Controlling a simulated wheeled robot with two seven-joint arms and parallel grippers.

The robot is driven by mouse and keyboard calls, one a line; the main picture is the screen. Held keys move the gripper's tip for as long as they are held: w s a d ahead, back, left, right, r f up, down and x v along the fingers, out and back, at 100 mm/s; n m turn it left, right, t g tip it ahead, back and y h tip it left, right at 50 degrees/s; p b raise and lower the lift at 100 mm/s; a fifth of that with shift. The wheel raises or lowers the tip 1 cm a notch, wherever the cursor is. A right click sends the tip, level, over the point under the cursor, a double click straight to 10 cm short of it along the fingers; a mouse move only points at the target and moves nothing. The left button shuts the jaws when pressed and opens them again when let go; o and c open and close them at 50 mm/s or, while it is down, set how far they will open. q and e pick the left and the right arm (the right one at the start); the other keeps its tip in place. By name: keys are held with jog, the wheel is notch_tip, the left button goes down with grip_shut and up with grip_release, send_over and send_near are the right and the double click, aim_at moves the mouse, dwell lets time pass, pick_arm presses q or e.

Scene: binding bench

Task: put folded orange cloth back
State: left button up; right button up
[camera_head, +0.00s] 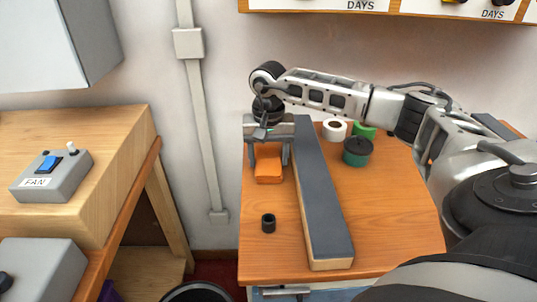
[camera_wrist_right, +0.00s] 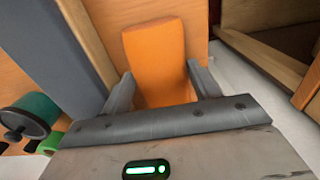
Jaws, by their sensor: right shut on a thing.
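The folded orange cloth (camera_head: 269,170) is a small block at the left side of the wooden bench top, left of the long grey-topped board. My right gripper (camera_head: 268,160) reaches over it from above, with one finger on each side. In the right wrist view the cloth (camera_wrist_right: 160,62) extends out from between the two fingers (camera_wrist_right: 158,88), and the gripper is shut on it. Whether the cloth touches the bench top is hard to tell. My left gripper is not in view.
The long grey-topped board (camera_head: 325,200) runs front to back beside the cloth. A small dark cylinder (camera_head: 268,223) stands nearer the front. A teal container (camera_head: 357,152), a white roll (camera_head: 335,130) and a green roll (camera_head: 364,131) stand right of the board. The bench's right part is clear.

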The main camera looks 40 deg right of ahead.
aim_at(269, 160)
jog(key=shift+f, duration=0.15)
jog(key=o, duration=0.6)
notch_tip(269, 160, up, 12)
jog(key=shift+r, duration=0.2)
dwell(0.4)
